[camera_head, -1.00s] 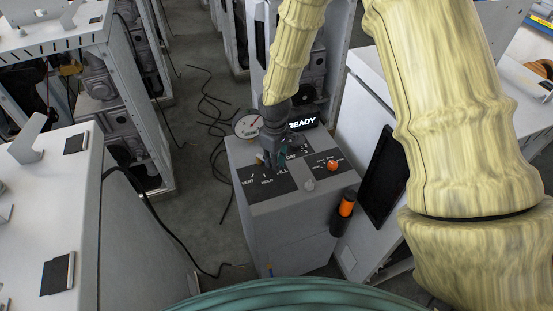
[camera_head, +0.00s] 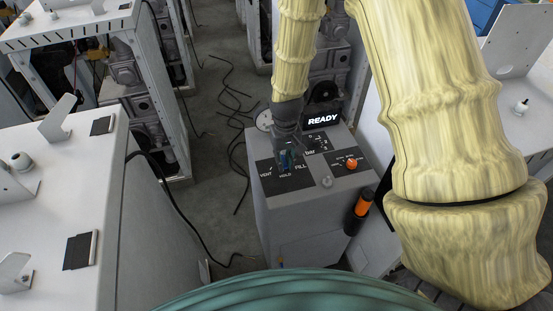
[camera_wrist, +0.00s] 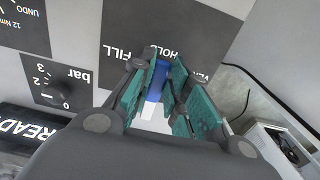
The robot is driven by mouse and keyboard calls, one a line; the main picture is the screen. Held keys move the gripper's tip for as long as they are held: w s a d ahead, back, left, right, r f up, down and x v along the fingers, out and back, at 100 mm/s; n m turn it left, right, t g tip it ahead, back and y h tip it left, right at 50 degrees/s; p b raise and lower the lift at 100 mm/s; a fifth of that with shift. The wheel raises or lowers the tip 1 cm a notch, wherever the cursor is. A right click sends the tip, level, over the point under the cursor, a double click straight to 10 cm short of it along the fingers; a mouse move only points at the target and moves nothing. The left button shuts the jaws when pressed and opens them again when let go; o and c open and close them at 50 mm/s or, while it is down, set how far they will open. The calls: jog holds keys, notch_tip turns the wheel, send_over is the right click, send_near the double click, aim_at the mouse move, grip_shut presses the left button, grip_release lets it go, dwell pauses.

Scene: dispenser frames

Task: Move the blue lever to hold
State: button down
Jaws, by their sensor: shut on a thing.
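The blue lever (camera_wrist: 157,80) shows between the fingers of my gripper (camera_wrist: 162,88) in the wrist view. My gripper is shut on it; the teal finger pads hide its sides. In the head view my gripper (camera_head: 286,166) is over the dark lever panel (camera_head: 268,187), with only a little blue visible. The panel carries the labels VENT, HOLD and FILL. The HOLD label (camera_wrist: 163,50) lies just beyond the lever's blue end in the wrist view, and the lever appears to point about at it. The lever's base is largely hidden.
The READY display (camera_head: 322,120) and a bar dial panel (camera_wrist: 56,84) stand beside the lever panel. An orange knob (camera_head: 352,164), a grey knob (camera_head: 326,181) and an orange-black handle (camera_head: 362,205) are to the right. A white cabinet (camera_head: 70,200) stands at the left.

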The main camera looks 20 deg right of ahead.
dwell(0.3)
jog(key=c, duration=1.4)
grip_release()
jog(key=shift+o, duration=0.2)
notch_tip(320, 180, up, 12)
